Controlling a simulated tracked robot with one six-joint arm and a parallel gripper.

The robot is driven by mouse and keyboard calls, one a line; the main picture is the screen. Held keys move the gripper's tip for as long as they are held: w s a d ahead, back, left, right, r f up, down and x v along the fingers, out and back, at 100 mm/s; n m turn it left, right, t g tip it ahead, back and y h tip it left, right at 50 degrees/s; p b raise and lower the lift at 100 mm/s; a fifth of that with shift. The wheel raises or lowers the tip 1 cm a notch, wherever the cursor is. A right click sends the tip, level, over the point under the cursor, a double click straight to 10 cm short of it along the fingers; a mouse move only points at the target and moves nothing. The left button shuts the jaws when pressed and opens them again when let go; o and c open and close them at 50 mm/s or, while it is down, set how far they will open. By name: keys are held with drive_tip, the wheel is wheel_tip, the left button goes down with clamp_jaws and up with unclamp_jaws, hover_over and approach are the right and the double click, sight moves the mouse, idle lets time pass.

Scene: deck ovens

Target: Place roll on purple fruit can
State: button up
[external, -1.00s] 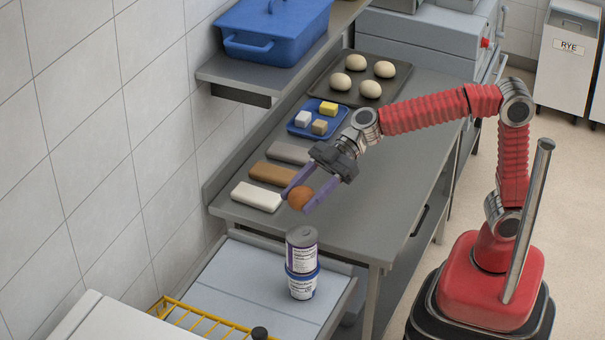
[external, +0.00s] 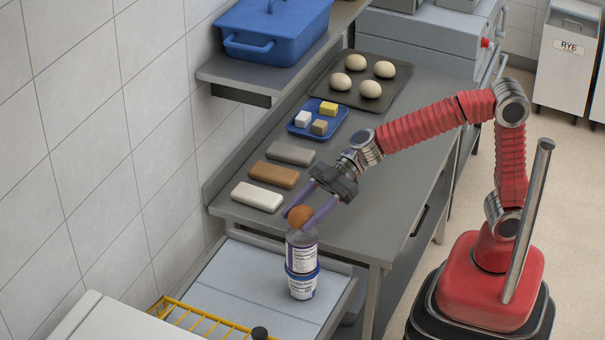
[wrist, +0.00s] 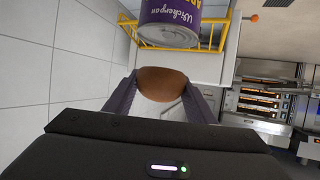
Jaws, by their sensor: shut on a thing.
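The brown roll (external: 299,215) is round and sits between the purple fingers of my gripper (external: 298,220), which is shut on it.
The tub stands on a pale worktop (external: 245,282) beside a yellow wire rack (external: 195,320). White, brown and grey blocks (external: 258,197) lie on the grey table behind, with a blue tray (external: 295,129) and a dark tray of dough balls (external: 325,91) further back.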

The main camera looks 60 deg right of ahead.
sight(302, 235)
drive_tip(key=shift+f, duration=0.2)
drive_tip(key=shift+f, duration=1.75)
drive_tip(key=o, duration=1)
drive_tip(key=shift+f, duration=0.1)
drive_tip(key=v, duration=1.2)
